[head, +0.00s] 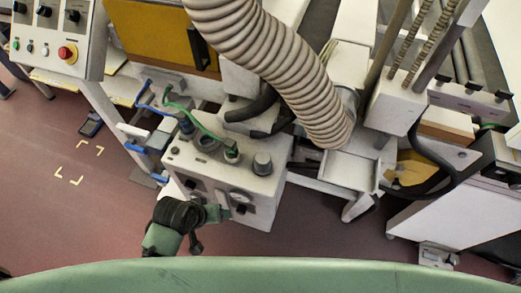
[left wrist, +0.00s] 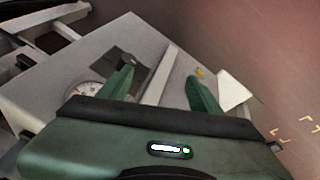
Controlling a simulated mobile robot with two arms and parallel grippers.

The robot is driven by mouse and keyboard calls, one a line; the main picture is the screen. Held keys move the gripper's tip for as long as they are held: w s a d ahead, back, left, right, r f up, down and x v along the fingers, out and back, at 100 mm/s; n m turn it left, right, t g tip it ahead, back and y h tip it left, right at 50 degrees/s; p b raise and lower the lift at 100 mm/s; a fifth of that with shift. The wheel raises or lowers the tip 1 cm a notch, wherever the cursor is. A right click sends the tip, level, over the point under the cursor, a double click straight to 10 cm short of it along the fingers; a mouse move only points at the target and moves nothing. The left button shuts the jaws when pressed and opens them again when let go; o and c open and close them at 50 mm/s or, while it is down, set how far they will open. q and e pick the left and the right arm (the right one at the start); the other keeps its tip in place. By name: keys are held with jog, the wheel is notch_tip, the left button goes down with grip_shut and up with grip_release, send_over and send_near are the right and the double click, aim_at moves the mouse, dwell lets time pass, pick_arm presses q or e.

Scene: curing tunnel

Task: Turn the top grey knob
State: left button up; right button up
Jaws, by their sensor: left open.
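A grey, round knob (head: 262,163) stands on the top of a pale box (head: 268,190), near its right corner. My left gripper (head: 217,212) is at the front face of this box, lower than the knob and to its left. In the left wrist view the left gripper (left wrist: 160,80) is open, with its two green fingers apart over the box face (left wrist: 50,98). A dark knob on a dark square plate (left wrist: 127,63) is beside the left finger, and a round gauge (left wrist: 86,88) is further left. I cannot tell whether a finger touches the face. My right gripper is not in view.
A thick ribbed hose (head: 275,60) hangs close above. A control panel with a red button (head: 67,53) is at upper left.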

pick_arm(q)
notch_tip(320, 180, up, 8)
jog(key=w+d+n+h, duration=0.1)
jog(key=w+d, duration=0.1)
jog(key=d, duration=0.1)
jog(key=n+h+p, duration=0.2)
jog(key=n, duration=0.5)
send_near(261, 158)
jog(key=shift+g, duration=0.4)
jog(key=s+f, duration=0.1)
jog(key=s+d+f, duration=0.1)
jog(key=f, duration=0.1)
jog(key=s+d+f, duration=0.1)
jog(key=f, duration=0.1)
jog(key=w+r+n+g, duration=0.2)
jog(key=w+n, duration=0.4)
jog(key=n, duration=0.4)
jog(key=shift+y, duration=0.3)
jog(key=x, duration=0.6)
jog(key=shift+s+f+p, duration=0.2)
jog(key=shift+f+p, duration=0.05)
jog(key=shift+p, duration=0.05)
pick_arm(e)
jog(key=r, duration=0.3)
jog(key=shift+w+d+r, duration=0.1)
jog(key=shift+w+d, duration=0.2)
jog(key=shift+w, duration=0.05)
